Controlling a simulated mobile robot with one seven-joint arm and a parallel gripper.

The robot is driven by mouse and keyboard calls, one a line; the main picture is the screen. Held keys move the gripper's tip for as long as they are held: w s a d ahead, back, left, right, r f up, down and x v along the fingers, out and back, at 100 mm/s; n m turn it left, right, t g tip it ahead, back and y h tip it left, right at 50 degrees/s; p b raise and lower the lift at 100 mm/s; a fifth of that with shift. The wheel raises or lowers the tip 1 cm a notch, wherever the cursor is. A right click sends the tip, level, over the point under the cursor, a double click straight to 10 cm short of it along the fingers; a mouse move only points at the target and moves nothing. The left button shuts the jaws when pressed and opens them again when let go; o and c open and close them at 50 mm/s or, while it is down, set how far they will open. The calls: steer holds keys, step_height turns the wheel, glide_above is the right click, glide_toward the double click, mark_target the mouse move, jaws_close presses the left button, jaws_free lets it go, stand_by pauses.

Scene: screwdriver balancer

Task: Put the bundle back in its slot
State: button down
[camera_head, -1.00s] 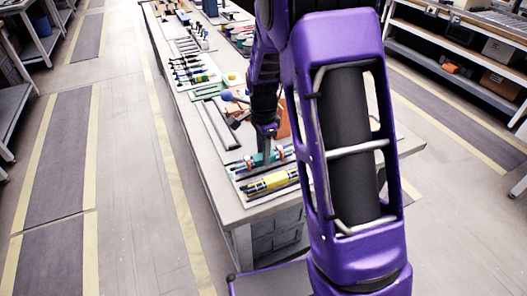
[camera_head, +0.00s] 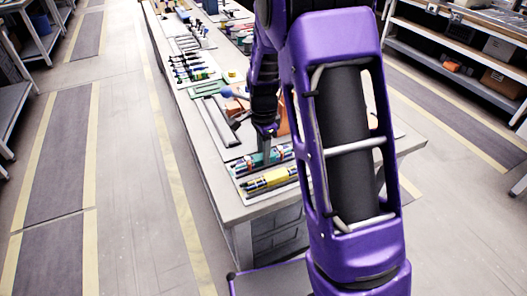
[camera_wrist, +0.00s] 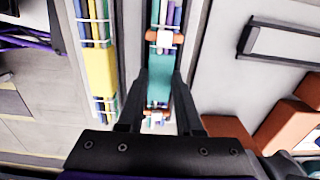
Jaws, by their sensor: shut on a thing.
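The bundle with a teal wrap and orange-and-white clips (camera_wrist: 160,68) holds several coloured rods. My gripper (camera_wrist: 163,86) is shut on it, with one dark finger on each long side. In the head view my gripper (camera_head: 265,157) points down at the teal bundle (camera_head: 281,154) near the table's front end. A second bundle with a yellow wrap (camera_wrist: 100,68) lies parallel to its left in the wrist view, and nearer the front edge in the head view (camera_head: 268,181). I cannot tell whether the teal bundle touches the surface below it, and its slot cannot be made out.
The long table (camera_head: 226,208) carries a dark-framed tray (camera_head: 219,122) behind the bundles and rows of tools (camera_head: 190,70) farther back. Orange-brown blocks (camera_wrist: 288,124) lie right in the wrist view. Floor on the left is clear. Shelves (camera_head: 455,50) stand right.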

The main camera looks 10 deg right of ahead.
steer(key=c, duration=0.5)
jaws_free()
steer(key=shift+r, duration=0.15)
step_height(320, 180, up, 17)
steer(key=p, duration=0.3)
steer(key=shift+r, duration=0.1)
